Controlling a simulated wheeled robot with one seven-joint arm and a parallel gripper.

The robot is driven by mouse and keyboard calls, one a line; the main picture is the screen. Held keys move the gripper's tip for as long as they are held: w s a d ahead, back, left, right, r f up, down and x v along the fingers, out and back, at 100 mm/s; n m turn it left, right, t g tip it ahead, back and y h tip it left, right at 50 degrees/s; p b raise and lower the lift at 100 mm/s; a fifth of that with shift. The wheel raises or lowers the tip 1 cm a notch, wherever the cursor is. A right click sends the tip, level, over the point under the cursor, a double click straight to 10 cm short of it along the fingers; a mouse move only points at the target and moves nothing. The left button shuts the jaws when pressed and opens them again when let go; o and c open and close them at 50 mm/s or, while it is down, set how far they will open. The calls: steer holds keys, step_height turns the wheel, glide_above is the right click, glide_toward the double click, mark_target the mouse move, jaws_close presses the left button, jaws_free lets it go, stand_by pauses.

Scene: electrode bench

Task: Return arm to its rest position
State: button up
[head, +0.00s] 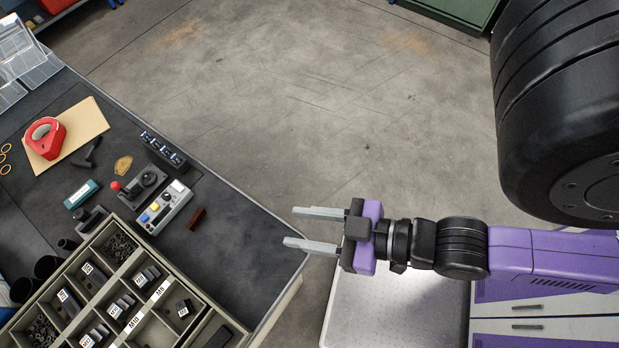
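My gripper (314,228) is right of centre in the head view, with its two grey fingers pointing left. The fingers are spread apart and nothing is between them. My purple and black arm reaches in from the right edge. The fingertips are over the gap of floor just beyond the right edge of the dark bench (235,235), apart from everything on it.
A pale perforated surface (400,310) lies below the gripper. White drawers (545,328) stand lower right. Open floor (300,110) fills the middle.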

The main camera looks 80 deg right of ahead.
steer(key=s+r, duration=0.1)
steer(key=s+d+r+t, duration=0.1)
steer(key=r, duration=0.1)
